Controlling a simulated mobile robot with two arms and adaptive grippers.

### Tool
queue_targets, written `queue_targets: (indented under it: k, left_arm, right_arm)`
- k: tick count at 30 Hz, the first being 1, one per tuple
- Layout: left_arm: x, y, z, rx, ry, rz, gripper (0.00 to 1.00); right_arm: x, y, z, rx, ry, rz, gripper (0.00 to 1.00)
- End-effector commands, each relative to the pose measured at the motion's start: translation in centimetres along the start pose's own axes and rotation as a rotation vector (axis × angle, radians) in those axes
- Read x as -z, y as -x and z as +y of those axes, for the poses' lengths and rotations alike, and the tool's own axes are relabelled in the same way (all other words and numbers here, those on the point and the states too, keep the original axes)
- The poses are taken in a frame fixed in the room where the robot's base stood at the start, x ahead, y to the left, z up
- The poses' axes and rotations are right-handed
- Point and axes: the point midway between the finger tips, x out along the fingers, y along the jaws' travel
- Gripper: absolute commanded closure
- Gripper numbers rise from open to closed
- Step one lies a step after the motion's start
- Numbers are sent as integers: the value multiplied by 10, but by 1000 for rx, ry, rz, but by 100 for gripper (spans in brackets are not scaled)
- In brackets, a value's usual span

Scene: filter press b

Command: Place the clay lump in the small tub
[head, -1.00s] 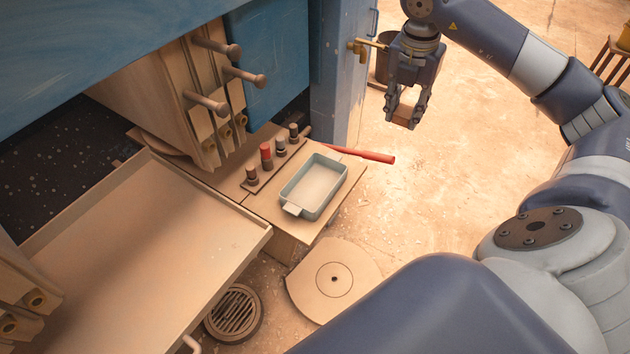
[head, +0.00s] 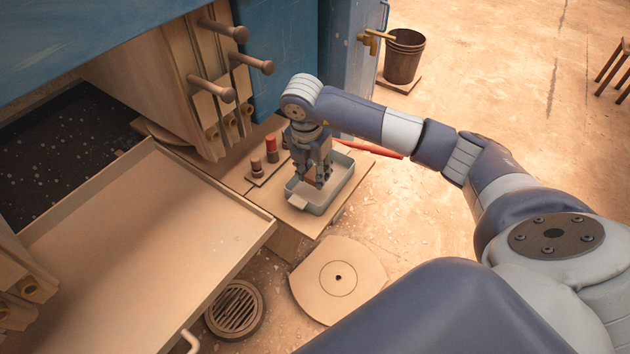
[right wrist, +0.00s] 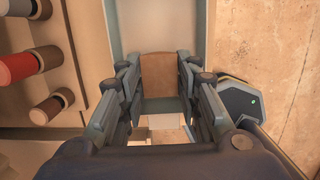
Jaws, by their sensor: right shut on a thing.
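The clay lump is a brown block (right wrist: 160,76) between the fingers in the right wrist view. In the head view it is mostly hidden by the fingers. My right gripper (head: 320,183) is shut on it and points down inside the outline of the small tub. The small tub (head: 343,193) is a shallow grey-green tray with a pale floor and a tab handle, on a wooden bench. Its walls (right wrist: 118,32) also run on both sides of the lump in the right wrist view. I cannot tell whether the lump touches the tub floor. My left gripper is not in view.
A rack with red and brown knobs (head: 271,146) stands just left of the tub. A red bar (head: 385,152) lies behind it. A large sloped tray (head: 150,235) fills the left. Press plates with handles (head: 213,90) rise behind. Open floor lies to the right.

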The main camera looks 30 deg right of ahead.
Motion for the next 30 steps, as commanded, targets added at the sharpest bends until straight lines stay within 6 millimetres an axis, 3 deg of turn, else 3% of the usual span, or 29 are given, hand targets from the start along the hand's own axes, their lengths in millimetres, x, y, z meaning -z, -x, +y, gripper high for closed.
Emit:
queue_targets:
  k: [11,22,23,25,30]
  left_arm:
    - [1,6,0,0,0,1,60]
    - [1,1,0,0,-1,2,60]
    - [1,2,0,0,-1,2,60]
    - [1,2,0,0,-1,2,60]
    - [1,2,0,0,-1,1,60]
  right_arm:
    - [7,-40,0,1,2,1,93]
    - [7,-46,0,-1,1,0,93]
    - [7,-46,0,-1,1,0,67]
    - [7,-45,0,-1,1,0,51]
    - [7,-45,0,-1,1,0,49]
